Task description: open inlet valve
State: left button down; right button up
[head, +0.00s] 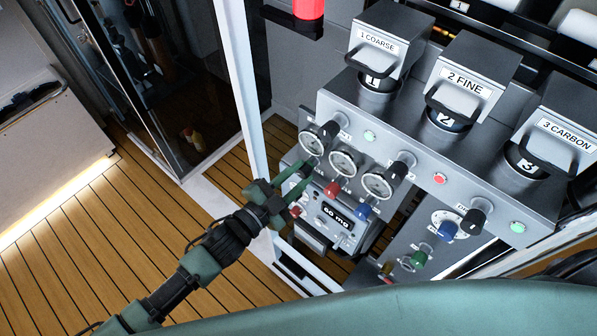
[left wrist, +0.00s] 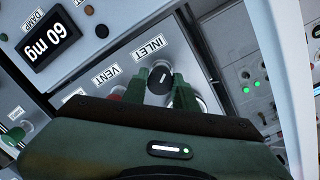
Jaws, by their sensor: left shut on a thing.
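The inlet valve knob (left wrist: 165,76) is a dark round knob beside the INLET label (left wrist: 143,49) in the left wrist view. The green fingers of my left gripper (left wrist: 170,84) lie on both sides of it and are shut on it. A red knob by the VENT label (left wrist: 103,83) is close beside the fingers, partly hidden. My right gripper is not in view.
A "60 mg" display (head: 337,215) is right of the gripper. Round gauges (head: 343,163) sit above it, with red and blue knobs nearby. Black-handled canisters labelled 1 COARSE (head: 383,42), 2 FINE (head: 468,80) and 3 CARBON (head: 567,135) stand above. A white post (head: 241,85) rises close left; wooden floor lies beyond.

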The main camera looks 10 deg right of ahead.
pick_arm(q)
jog(key=n, duration=0.5)
jog(key=shift+n, duration=0.3)
jog(key=n, duration=0.5)
jog(key=shift+f+h+b, duration=0.1)
jog(key=shift+h+b, duration=0.2)
jog(key=shift+b, duration=0.05)
jog(key=n+b, duration=0.2)
jog(key=n, duration=0.4)
jog(key=shift+n, duration=0.3)
jog(key=n+b, duration=0.1)
jog(key=n, duration=0.2)
jog(key=shift+f+n+b, duration=0.1)
jog(key=shift+n+b, duration=0.2)
jog(key=shift+b, duration=0.05)
jog(key=shift+n+t+b, duration=0.3)
jog(key=shift+n+b, duration=0.25)
jog(key=shift+n, duration=0.85)
jog(key=c, duration=1.1)
grip_release()
